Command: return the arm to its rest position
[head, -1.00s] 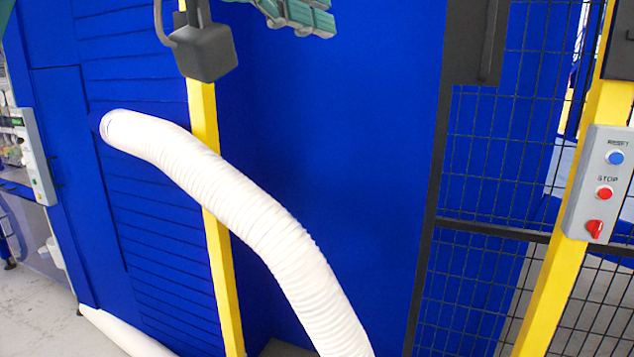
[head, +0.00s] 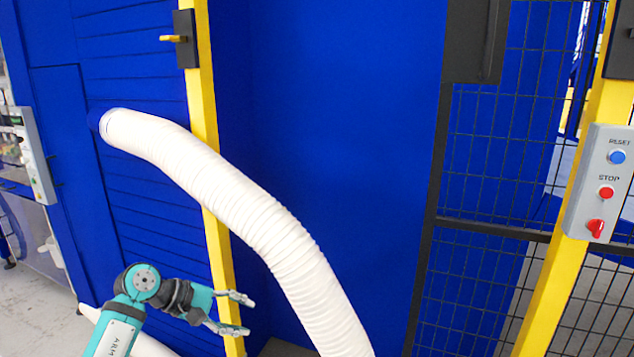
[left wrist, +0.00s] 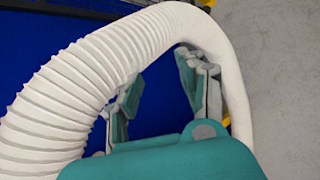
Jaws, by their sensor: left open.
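My left arm (head: 128,305) comes in at the lower left of the head view, teal and dark grey. My left gripper (head: 242,314) is open and empty, its fingers pointing right, in front of the yellow post as seen. In the left wrist view its two fingers (left wrist: 160,95) stand apart, with the white hose looping behind and around them in the picture. I cannot tell whether they touch the hose. My right gripper is not in view.
A ribbed white hose (head: 262,222) runs from the blue wall (head: 340,120) down to the bottom. A yellow post (head: 203,110) carries a dark latch plate (head: 186,40). A black mesh fence (head: 490,170) and a button box (head: 601,185) stand at the right.

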